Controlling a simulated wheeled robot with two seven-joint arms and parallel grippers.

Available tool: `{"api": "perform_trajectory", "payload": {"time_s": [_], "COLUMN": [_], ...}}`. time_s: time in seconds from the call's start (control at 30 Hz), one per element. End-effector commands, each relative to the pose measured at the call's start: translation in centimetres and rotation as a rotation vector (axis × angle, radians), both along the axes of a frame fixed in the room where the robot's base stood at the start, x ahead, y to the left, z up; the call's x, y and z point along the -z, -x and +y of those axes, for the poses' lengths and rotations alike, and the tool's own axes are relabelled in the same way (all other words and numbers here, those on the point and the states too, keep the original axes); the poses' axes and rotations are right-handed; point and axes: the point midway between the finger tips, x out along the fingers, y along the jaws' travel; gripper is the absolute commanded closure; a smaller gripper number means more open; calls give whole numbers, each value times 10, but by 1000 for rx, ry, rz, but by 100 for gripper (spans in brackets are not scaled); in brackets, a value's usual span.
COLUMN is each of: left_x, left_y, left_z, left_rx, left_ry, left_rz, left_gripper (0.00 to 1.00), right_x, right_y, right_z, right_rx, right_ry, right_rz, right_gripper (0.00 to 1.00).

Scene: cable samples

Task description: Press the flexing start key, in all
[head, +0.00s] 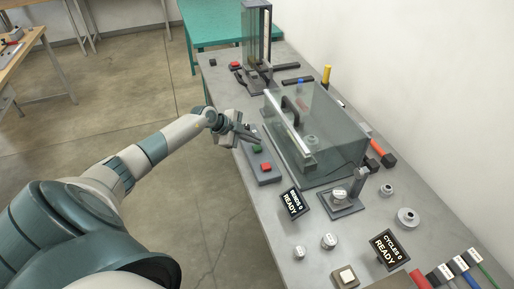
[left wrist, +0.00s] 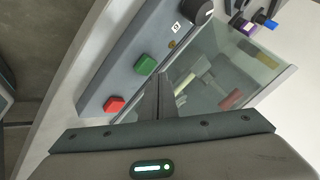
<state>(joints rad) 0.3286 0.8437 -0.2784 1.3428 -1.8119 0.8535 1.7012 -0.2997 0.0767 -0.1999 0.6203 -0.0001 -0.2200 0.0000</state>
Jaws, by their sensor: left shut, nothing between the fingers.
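A grey control panel (head: 252,160) lies along the table's left edge beside the clear-walled box. It has a green key (head: 257,149) and a red key (head: 266,167). The wrist view also shows the green key (left wrist: 145,64) and red key (left wrist: 114,104), with a dark knob at the panel's far end. My left gripper (head: 255,139) is shut and empty, over the panel close to the green key. In the left wrist view its closed fingers (left wrist: 160,85) are to the right of the green key; contact cannot be told. My right gripper is out of view.
The clear box (head: 330,130) with a black handle stands right of the panel. Signs read "BENDS 0 READY" (head: 292,203) and "CYCLES 0 READY" (head: 389,250). A white key block (head: 347,276) is at the front. Round metal pieces and colored cables (head: 460,268) lie rightward.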

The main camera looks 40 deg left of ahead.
Motion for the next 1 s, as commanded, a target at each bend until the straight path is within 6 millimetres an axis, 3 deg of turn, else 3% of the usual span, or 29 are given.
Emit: {"api": "perform_trajectory", "payload": {"time_s": [1.0], "left_x": [0], "left_y": [0], "left_z": [0], "left_rx": [0], "left_ry": [0], "left_rz": [0], "left_gripper": [100], "right_x": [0], "right_y": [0], "right_z": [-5], "right_rx": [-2], "right_ry": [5], "right_rz": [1], "right_gripper": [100]}}
